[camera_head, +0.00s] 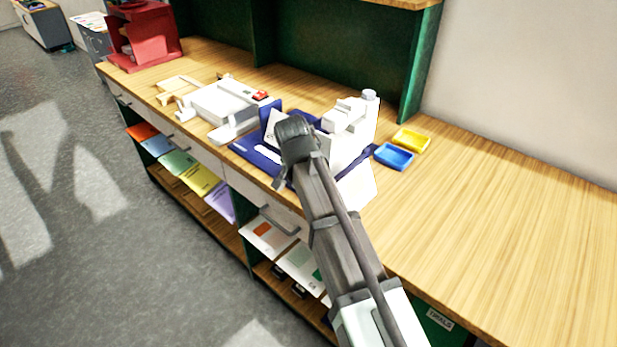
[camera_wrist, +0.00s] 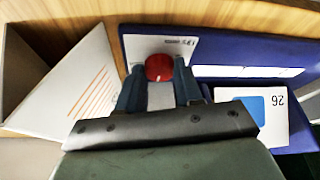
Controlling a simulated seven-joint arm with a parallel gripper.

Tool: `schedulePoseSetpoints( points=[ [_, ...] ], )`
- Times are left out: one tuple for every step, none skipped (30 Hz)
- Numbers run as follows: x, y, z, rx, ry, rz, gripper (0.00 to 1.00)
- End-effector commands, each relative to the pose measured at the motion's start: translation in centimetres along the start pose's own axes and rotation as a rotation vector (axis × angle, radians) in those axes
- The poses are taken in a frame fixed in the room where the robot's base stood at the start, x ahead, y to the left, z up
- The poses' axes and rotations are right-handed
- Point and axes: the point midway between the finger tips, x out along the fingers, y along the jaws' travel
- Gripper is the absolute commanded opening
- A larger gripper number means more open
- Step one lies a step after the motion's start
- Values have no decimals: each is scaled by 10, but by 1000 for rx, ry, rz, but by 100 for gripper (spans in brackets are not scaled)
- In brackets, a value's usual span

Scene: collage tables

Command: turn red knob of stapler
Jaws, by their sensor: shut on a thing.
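A round red knob (camera_wrist: 159,68) stands on a white plate (camera_wrist: 133,45) in the wrist view. My gripper (camera_wrist: 160,76) has one finger on each side of the knob and is shut on it. In the head view my gripper (camera_head: 296,140) is low over the worktop, between a blue base (camera_head: 250,154) and a white machine (camera_head: 345,140). The knob is hidden there behind my gripper and arm. I cannot tell clearly which of these parts belong to the stapler.
A white device with a red part (camera_head: 222,104) stands to the left. Blue (camera_head: 394,156) and yellow (camera_head: 411,140) trays lie to the right. A white card marked 26 (camera_wrist: 270,125) is beside my gripper. The worktop (camera_head: 500,220) is clear at the right.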

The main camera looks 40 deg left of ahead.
Motion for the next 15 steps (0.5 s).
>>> schedulePoseSetpoints(
  points=[
    [0, 0, 0, 0, 0, 0, 25],
    [0, 0, 0, 0, 0, 0, 22],
    [0, 0, 0, 0, 0, 0, 18],
    [0, 0, 0, 0, 0, 0, 15],
    [0, 0, 0, 0, 0, 0, 12],
    [0, 0, 0, 0, 0, 0, 9],
    [0, 0, 0, 0, 0, 0, 6],
    [0, 0, 0, 0, 0, 0, 5],
    [0, 0, 0, 0, 0, 0, 5],
    [0, 0, 0, -1, 0, 0, 5],
    [0, 0, 0, -2, 0, -1, 5],
    [0, 0, 0, -5, 0, -2, 5],
    [0, 0, 0, -9, 0, -4, 5],
    [0, 0, 0, -14, 0, -6, 5],
    [0, 0, 0, -23, 0, -10, 5]
  ],
)
